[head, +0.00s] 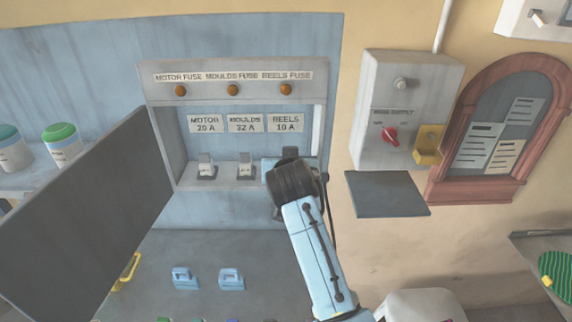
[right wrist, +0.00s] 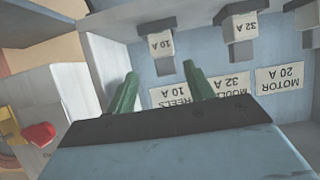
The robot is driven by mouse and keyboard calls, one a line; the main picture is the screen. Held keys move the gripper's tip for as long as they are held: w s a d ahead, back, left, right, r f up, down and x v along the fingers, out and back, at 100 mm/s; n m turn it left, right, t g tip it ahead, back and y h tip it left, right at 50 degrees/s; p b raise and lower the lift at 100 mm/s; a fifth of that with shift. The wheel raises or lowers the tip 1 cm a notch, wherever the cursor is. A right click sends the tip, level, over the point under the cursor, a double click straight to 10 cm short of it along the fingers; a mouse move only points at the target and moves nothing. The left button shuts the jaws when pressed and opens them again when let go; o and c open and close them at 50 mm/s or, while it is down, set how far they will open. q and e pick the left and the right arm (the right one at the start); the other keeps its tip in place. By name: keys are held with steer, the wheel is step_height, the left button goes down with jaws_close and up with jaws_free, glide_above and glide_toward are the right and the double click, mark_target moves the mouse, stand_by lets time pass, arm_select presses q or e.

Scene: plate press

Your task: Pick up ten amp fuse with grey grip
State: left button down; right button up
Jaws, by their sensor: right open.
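The ten amp fuse, marked 10 A (right wrist: 161,43), sits in the panel beside the 32 A fuse in the right wrist view, which shows it upside down. Its grip looks pale grey. My right gripper (right wrist: 160,69) is open, with its two green fingers pointing at this fuse. The fuse shows just beyond and between the fingertips, and nothing is held. In the head view my right arm hides the fuse below the REELS 10 A label (head: 286,122). My left gripper is not in view.
The 32 A fuse (head: 245,170) and the motor fuse (head: 206,166) stand left of the arm. A dark open door (head: 85,215) is at left. A switch box (head: 405,105) with a red knob is at right. Light blue pieces (head: 185,278) lie on the counter below.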

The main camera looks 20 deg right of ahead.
steer(key=shift+a+p+x, duration=0.2)
steer(key=shift+p+x, duration=0.05)
steer(key=shift+x, duration=1.05)
steer(key=shift+a+p+x, duration=0.15)
steer(key=shift+p+x, duration=0.1)
steer(key=shift+x, duration=1.05)
steer(key=shift+w+d+f, duration=0.15)
steer(key=shift+w+f, duration=0.15)
steer(key=shift+w, duration=0.3)
steer(key=c, duration=1.1)
steer(key=shift+r, duration=0.1)
